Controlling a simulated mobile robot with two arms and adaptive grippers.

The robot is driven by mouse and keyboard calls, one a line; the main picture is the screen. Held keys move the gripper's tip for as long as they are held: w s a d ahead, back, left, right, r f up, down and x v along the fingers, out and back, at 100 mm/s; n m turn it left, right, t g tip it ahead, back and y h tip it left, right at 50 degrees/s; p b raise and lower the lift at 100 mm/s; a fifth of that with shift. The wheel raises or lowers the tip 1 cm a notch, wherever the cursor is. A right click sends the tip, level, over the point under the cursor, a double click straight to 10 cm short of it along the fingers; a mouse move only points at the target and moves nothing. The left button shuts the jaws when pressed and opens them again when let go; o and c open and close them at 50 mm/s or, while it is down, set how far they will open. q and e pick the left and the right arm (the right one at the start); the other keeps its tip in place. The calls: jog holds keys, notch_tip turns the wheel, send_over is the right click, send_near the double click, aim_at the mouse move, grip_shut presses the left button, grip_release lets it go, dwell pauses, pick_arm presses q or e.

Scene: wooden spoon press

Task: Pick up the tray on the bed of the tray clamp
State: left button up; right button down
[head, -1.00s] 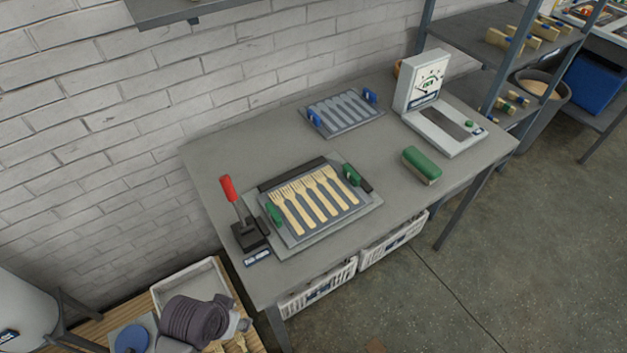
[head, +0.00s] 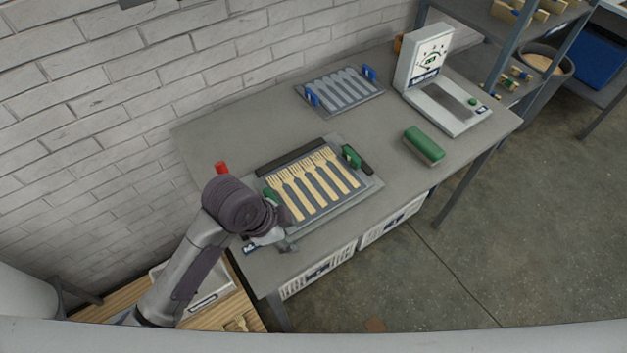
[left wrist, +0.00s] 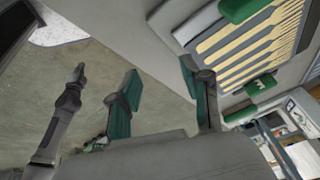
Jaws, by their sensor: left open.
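The grey tray (head: 334,203) holds several pale wooden forks and lies on the grey bed (head: 374,188) of the tray clamp. It has a green handle at its left (head: 268,192) and its right (head: 351,156). The clamp's red lever tip (head: 221,167) shows behind my left arm, which hides the lever's lower part. My left gripper (head: 286,243) is at the tray's near left corner, apart from the handles. In the left wrist view its green-padded fingers (left wrist: 162,92) are spread and empty, with the tray's forks (left wrist: 250,45) and handle (left wrist: 262,84) beyond. My right gripper is out of view.
A second tray (head: 340,92) with blue handles lies at the table's back. A white dial device (head: 425,60) and a green-topped block (head: 424,143) stand to the right. White crates (head: 318,272) sit under the table. Bare tabletop (head: 225,135) lies left of the clamp.

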pick_arm(q)
jog(key=w+r+m, duration=0.1)
jog(key=m, duration=0.1)
jog(key=w+r+m, duration=0.1)
jog(key=w+m, duration=0.1)
jog(key=w+d+r+m, duration=0.1)
jog(key=m, duration=0.1)
jog(key=shift+w+r+g+y, duration=0.2)
jog(key=shift+w+g+y, duration=0.05)
jog(key=shift+g+y, duration=0.15)
jog(key=w+a+r+m+g+y, duration=0.1)
jog(key=w+a+r+m+y, duration=0.2)
jog(key=w+a+r+m, duration=0.3)
jog(key=shift+m, duration=0.6)
jog(key=f, duration=0.5)
jog(key=d+f+p, duration=0.1)
jog(key=f, duration=0.2)
jog(key=shift+s, duration=0.1)
jog(key=shift+w+a+f+p, duration=0.1)
jog(key=shift+f+p, duration=0.3)
jog(key=shift+f, duration=1)
jog(key=shift+w+f+p, duration=0.1)
jog(key=shift+f+p, duration=0.25)
jog(key=shift+f, duration=1)
grip_shut()
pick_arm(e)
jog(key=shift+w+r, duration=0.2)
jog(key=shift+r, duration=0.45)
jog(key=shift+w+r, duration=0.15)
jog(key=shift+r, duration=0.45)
